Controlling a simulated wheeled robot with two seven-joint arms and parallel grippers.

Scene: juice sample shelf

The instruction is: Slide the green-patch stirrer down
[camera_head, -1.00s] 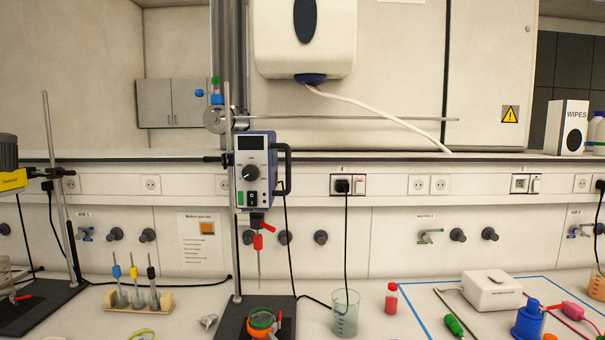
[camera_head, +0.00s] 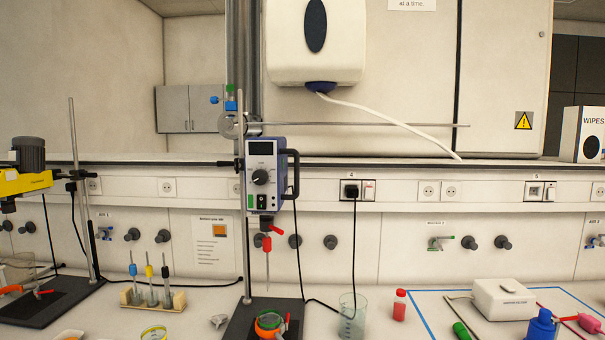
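A horizontal rod and a clamp (camera_head: 232,126) with blue and green knobs are near the rod's top. Neither of my grippers is in view.
A second, yellow stirrer (camera_head: 25,180) stands on its own rod at the left. A dispenser hangs above.

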